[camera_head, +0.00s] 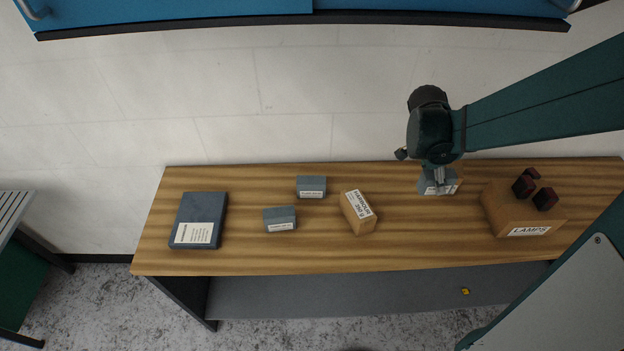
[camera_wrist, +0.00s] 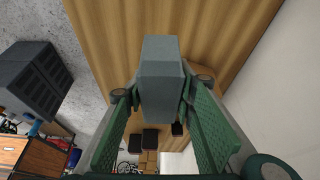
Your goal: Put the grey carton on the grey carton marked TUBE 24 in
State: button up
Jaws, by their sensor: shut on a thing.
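My gripper (camera_head: 438,170) is over the right part of the wooden bench, pointing down. It is shut on a small grey carton (camera_head: 437,187) with a white label. In the wrist view the grey carton (camera_wrist: 160,75) sits between the two green fingers. I cannot tell if it touches the bench. Two other grey cartons with white labels lie left of centre: one farther back (camera_head: 311,184) and one nearer the front (camera_head: 279,214). Their print is too small to read, so I cannot tell which is marked TUBE 24 in.
A brown carton (camera_head: 355,219) lies between the grey cartons and my gripper. A dark blue flat box (camera_head: 211,208) is at the left. A brown LAMPS carton (camera_head: 500,215) with dark red blocks on top is at the right. Blue cabinets (camera_head: 200,8) hang above.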

jog(key=w+a+r+n+t+p, duration=0.15)
jog(key=w+a, duration=0.25)
jog(key=a, duration=0.5)
jog(key=w+a+r+n, duration=0.2)
jog(key=w+a+n, duration=0.1)
jog(key=a, duration=0.6)
notch_tip(320, 180, up, 3)
jog(key=n+t+y+p, duration=0.1)
jog(key=n+t, duration=0.1)
jog(key=n, duration=0.2)
send_over(315, 177)
jog(key=s+a, duration=0.1)
jog(key=shift+s+a+g, duration=0.15)
jog(key=shift+g, duration=0.1)
jog(key=shift+f, duration=2.9)
jog(key=shift+f, duration=0.1)
jog(key=shift+f, duration=1.95)
jog(key=shift+f, duration=0.2)
